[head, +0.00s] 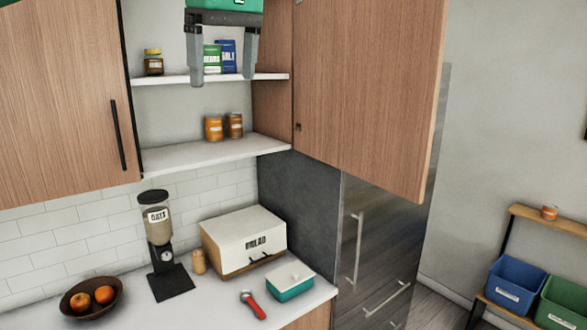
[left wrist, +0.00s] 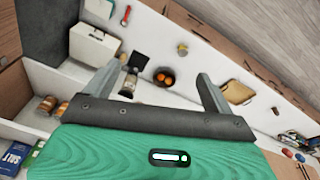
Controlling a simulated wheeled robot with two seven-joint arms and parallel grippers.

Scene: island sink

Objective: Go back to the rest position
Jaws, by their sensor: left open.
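My left gripper (head: 223,78) hangs at the top of the head view, in front of the open upper cabinet. Its two grey fingers point down and stand wide apart with nothing between them. In the left wrist view my left gripper (left wrist: 156,84) is also open and empty, with the counter far beyond its fingertips. My right gripper is in neither view.
A green box and a blue box (head: 229,50) stand on the upper shelf, partly behind my left gripper. Jars (head: 214,127) stand on the lower shelf. The open cabinet door (head: 370,100) is at the right. Below are a bread box (head: 245,238) and a fruit bowl (head: 76,306).

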